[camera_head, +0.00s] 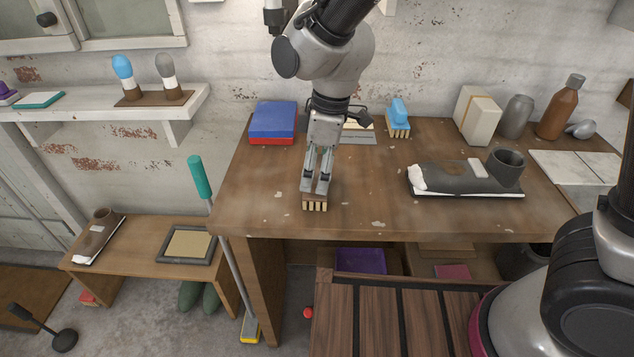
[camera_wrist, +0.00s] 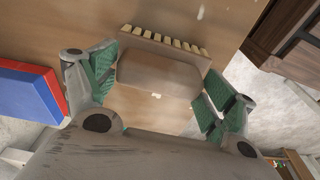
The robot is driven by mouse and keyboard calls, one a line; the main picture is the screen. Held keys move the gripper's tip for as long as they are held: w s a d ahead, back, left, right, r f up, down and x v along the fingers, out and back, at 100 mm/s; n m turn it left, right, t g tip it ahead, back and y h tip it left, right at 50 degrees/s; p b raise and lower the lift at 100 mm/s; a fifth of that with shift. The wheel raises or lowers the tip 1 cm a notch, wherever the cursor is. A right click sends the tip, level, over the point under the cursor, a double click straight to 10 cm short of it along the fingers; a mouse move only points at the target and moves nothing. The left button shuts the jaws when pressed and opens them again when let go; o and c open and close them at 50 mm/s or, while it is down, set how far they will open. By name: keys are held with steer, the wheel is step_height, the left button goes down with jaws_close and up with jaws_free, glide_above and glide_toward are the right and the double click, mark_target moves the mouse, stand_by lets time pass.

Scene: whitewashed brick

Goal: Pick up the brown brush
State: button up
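The brown brush (camera_head: 314,201) lies near the front edge of the wooden workbench (camera_head: 260,205), its pale bristles toward the front. It also shows in the wrist view (camera_wrist: 158,74), with its rounded brown body and a row of bristles at the top. My gripper (camera_head: 314,187) points down over the brush and hides most of it in the head view. In the wrist view my gripper (camera_wrist: 160,78) is open, with a green-padded finger on each side of the brush. A narrow gap shows beside each finger. I cannot tell how low the fingertips are.
A blue-and-red box (camera_head: 272,122) stands behind left of my gripper. A blue brush (camera_head: 397,118) stands at the back. A dark shoe (camera_head: 465,178) lies on the right. A cream box (camera_head: 477,115) and brown bottle (camera_head: 559,108) stand at the back right. The bench around the brush is clear.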

mark_target(318, 166)
steer(key=c, duration=0.5)
steer(key=shift+o, duration=0.2)
steer(key=shift+r, duration=0.1)
step_height(318, 166, up, 10)
steer(key=shift+f, duration=0.1)
steer(key=o, duration=0.5)
steer(key=c, duration=0.3)
steer(key=shift+w, duration=0.1)
